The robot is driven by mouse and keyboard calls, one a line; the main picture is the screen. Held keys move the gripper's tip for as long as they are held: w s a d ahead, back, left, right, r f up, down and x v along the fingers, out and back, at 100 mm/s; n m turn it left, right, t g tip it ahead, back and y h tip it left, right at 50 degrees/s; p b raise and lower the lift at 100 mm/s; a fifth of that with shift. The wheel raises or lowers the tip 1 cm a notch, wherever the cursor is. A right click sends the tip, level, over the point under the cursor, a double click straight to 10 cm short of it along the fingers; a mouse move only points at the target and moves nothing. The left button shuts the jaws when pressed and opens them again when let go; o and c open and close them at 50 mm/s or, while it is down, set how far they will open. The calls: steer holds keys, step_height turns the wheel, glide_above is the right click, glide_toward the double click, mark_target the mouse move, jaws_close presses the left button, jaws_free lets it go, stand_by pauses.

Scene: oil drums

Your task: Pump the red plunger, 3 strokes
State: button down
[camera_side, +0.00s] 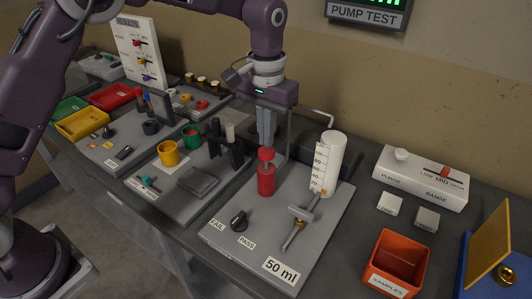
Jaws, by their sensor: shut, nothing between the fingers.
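The red plunger (266,155) has a red knob on top of a red cylindrical body (266,181). It stands upright on a grey board (226,236) marked "50 ml". My gripper (267,144) is shut, pointing straight down, with its fingertips right at the top of the red knob. Whether the fingertips press on the knob or hover just above it is hard to tell. A white graduated cylinder (333,160) stands at the back right of the same board.
On the same board are a black PASS/FAIL knob (239,220) and a metal T-handle valve (300,215). A thin bent pipe (315,109) rises behind the plunger. An orange samples bin (398,264) stands to the right. A rack of black holders (228,147) is close on the left.

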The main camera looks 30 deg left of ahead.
mark_target(266, 151)
steer(key=shift+f, duration=0.1)
steer(key=shift+f, duration=2.35)
steer(key=shift+r, duration=2.45)
steer(key=shift+f, duration=0.1)
steer(key=shift+f, duration=2.4)
steer(key=shift+r, duration=2.5)
